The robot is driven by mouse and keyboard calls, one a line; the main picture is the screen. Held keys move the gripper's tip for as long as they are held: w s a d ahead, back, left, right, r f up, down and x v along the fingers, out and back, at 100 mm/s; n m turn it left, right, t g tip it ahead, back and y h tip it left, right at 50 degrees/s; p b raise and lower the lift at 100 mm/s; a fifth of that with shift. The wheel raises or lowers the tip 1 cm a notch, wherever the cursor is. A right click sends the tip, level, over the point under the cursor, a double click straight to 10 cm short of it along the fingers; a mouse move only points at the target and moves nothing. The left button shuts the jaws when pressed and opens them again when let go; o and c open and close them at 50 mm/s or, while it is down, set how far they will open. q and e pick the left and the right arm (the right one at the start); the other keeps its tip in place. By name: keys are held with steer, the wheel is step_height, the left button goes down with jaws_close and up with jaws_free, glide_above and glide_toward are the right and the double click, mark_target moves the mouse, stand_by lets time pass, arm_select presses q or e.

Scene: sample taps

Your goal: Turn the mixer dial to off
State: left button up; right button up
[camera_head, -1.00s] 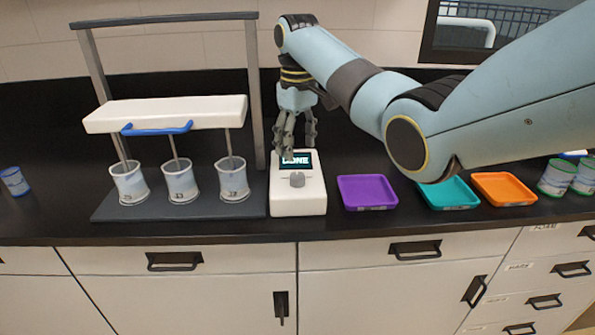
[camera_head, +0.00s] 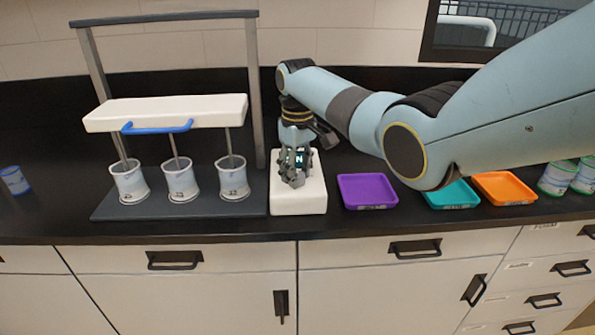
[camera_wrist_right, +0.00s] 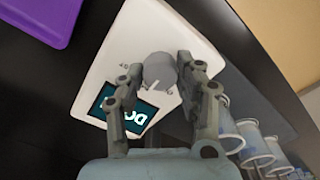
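The mixer's white control box (camera_head: 315,202) stands on the black counter, right of the stirrer stand. Its grey round dial (camera_wrist_right: 159,70) shows in the right wrist view, with a pale line running from it. The lit screen (camera_wrist_right: 124,106) is partly covered by a finger; the letters "DO" show. My right gripper (camera_head: 294,181) is low over the box and hides the dial in the head view. In the right wrist view its fingers (camera_wrist_right: 160,66) are apart, one on each side of the dial. Whether they touch it is unclear. My left gripper is not in view.
Three beakers (camera_head: 182,183) stand under the stirrer's white bar (camera_head: 165,113), left of the box. A purple tray (camera_head: 367,191), a teal tray (camera_head: 452,195) and an orange tray (camera_head: 503,188) lie to its right. Labelled jars (camera_head: 557,178) stand at far right.

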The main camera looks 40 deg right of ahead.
steer(key=c, duration=0.6)
steer(key=shift+o, duration=0.2)
steer(key=shift+r+n+p, duration=0.15)
steer(key=shift+n+p, duration=0.6)
steer(key=shift+n, duration=0.35)
steer(key=shift+n+p, duration=0.6)
steer(key=shift+n, duration=0.6)
steer(key=n+p, duration=0.1)
steer(key=n, duration=0.4)
steer(key=shift+n, duration=0.4)
steer(key=o, duration=1.1)
